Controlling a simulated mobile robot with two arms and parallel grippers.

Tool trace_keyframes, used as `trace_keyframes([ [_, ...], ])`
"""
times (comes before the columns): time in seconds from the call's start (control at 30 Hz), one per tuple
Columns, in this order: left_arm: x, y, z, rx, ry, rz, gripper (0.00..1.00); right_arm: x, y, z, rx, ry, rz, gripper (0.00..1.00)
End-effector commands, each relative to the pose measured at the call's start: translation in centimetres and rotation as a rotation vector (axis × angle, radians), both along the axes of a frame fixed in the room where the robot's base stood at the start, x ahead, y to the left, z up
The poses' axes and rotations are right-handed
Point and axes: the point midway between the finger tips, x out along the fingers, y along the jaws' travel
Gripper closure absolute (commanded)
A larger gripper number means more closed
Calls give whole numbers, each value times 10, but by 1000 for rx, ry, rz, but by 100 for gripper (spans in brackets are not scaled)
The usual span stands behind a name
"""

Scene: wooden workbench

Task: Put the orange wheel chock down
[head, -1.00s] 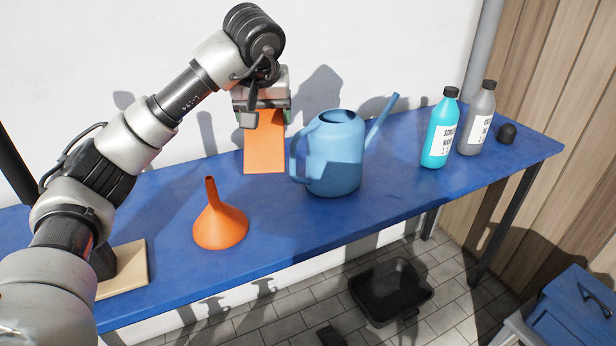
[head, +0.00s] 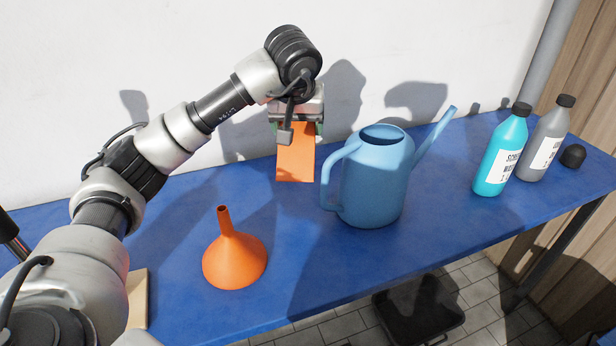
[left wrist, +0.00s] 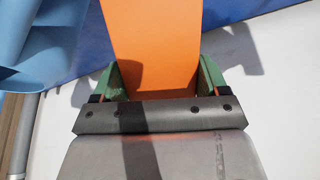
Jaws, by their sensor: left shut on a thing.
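The orange wheel chock (head: 295,158) hangs below my left gripper (head: 297,130) in the head view, near the back of the blue bench. My left gripper is shut on it. In the left wrist view the chock (left wrist: 152,45) fills the middle between the two green fingers of the gripper (left wrist: 155,85). I cannot tell whether the chock's lower end touches the bench top. My right gripper is not in view.
A blue watering can (head: 372,185) stands close to the right of the chock. An orange funnel (head: 235,257) stands in front and left. A cyan bottle (head: 500,158), a grey bottle (head: 543,145) and a black object (head: 573,156) are at the right. Bare blue bench top (head: 440,200) lies between can and bottles.

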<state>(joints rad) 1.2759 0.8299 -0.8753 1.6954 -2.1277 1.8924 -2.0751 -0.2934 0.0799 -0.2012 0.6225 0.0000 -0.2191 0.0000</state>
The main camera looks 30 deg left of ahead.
Motion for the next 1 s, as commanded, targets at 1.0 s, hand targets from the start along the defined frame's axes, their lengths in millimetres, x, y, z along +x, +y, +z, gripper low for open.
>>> trace_keyframes([
  [1.0,1,0,-123,-1,-5,1,63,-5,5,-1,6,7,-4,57],
])
